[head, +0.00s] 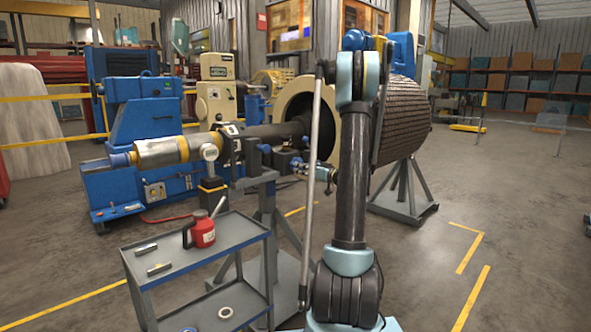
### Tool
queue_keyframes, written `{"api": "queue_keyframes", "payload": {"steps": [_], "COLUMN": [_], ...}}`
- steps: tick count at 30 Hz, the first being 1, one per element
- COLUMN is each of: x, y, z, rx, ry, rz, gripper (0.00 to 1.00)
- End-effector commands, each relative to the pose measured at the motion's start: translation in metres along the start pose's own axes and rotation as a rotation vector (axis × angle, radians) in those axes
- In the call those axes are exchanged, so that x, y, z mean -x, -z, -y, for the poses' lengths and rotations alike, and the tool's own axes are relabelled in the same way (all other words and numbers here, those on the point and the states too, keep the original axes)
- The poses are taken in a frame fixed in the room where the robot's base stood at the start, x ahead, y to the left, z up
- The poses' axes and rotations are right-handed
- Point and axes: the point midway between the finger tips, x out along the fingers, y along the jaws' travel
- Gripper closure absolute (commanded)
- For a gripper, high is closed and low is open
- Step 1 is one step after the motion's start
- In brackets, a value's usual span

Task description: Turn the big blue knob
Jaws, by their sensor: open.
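A small-looking blue round part, which seems to be the big blue knob (296,163), shows at the right end of a dark fixture on the grey stand, below the dark shaft. My gripper (306,169) is a small dark shape just right of it, at the end of my teal-and-black wrist. It is open, and I see nothing held in it. Its fingers are too small to make out well, and I cannot tell whether they touch the knob or are around it. My upright arm hides what lies directly behind it.
A grey cart (216,256) with a red can (202,232) and metal pieces stands at front left. A large rotor (404,115) rests on a stand (404,195) behind my arm. A blue machine (135,150) is at left. The floor at right is clear.

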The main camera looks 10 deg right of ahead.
Motion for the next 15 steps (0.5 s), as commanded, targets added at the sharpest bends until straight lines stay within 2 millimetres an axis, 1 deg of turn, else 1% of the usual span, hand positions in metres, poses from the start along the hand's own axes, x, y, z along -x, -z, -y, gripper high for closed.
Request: {"api": "queue_keyframes", "payload": {"steps": [1, 6, 10, 15], "x": [-0.010, -0.036, -0.049, -0.057], "y": [0.000, 0.000, 0.000, 0.000], "z": [0.001, 0.001, 0.001, 0.001], "rx": [0.000, 0.000, 0.000, 0.000], "ry": [0.003, 0.003, 0.002, 0.001], "rz": [0.001, 0.001, 0.000, 0.000], "gripper": [0.21, 0.21, 0.21, 0.21]}}
